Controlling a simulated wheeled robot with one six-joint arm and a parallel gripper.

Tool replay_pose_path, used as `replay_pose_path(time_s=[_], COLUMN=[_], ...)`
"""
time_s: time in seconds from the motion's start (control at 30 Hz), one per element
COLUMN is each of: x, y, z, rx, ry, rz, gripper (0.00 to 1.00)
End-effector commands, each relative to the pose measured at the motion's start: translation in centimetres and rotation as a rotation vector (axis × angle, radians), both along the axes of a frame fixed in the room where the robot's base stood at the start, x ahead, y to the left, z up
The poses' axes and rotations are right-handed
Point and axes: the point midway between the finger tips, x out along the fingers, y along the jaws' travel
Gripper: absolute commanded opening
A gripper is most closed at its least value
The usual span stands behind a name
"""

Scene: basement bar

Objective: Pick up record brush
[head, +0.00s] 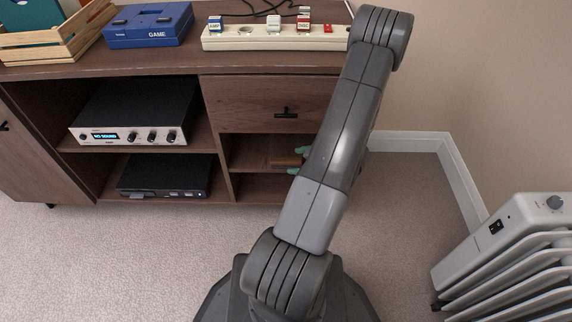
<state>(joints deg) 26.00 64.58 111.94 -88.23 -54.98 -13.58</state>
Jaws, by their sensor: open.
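A brown wooden piece (284,161), which looks like the record brush, lies in the open shelf under the drawer, on the right side of the cabinet. It is small in the picture, and my arm may hide its right end. My gripper (298,161) is mostly hidden behind my arm. Its two green fingertips show at the shelf opening, one above and one below the right end of the brush. The gripper is open. I cannot tell whether the fingers touch the brush.
The shelf sits between the drawer (272,104) and a lower compartment. An amplifier (136,112) and a black player (166,177) fill the left shelves. A power strip (275,38), blue game box (148,27) and wooden crate (55,38) stand on top. A heater (510,250) stands right.

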Motion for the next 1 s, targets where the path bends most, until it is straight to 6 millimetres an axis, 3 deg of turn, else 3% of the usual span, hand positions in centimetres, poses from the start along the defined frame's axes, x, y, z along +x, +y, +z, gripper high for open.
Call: replay_pose_path(time_s=[0.27, 0.57, 0.9, 1.0], x=[1.4, 1.6, 1.6, 1.6], y=[2.8, 3.1, 3.1, 3.1], z=[-2.1, -2.1, -2.1, -2.1], rx=[0.001, 0.0, 0.0, 0.0], ry=[0.0, 0.0, 0.001, 0.001], rz=[0.002, 0.0, 0.001, 0.001], gripper=[0.63, 0.63, 0.03, 0.03])
